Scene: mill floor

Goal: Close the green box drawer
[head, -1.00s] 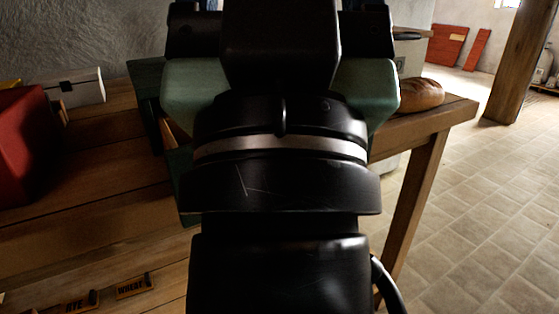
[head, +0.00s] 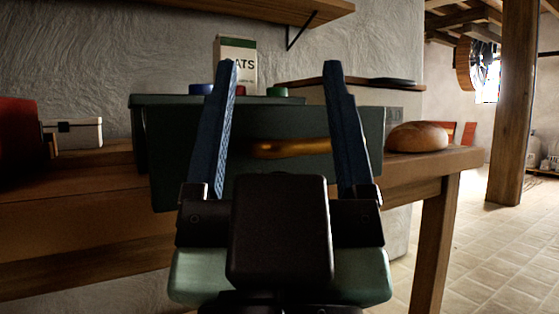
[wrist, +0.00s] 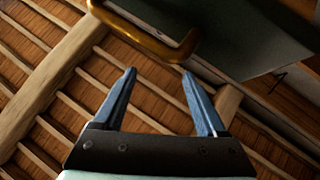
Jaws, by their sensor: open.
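The dark green box (head: 160,101) stands on the wooden table. Its drawer (head: 175,160) faces me with a brass handle (head: 290,148), and the front panel stands forward of the box body, so the drawer looks pulled out. My gripper (head: 279,66) is open and empty, its two blue fingers pointing up in front of the drawer, one either side of the handle in the picture. In the wrist view, the handle (wrist: 155,42) and dark drawer front (wrist: 235,45) lie beyond the fingertips (wrist: 158,70), apparently apart from them. The drawer's inside is hidden.
A bread loaf (head: 418,137) sits right of the box on the table (head: 80,225). A red object (head: 18,135) and a white box (head: 85,133) are at left. An oats carton (head: 236,55) stands behind. A shelf (head: 250,10) hangs above. Floor at right is open.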

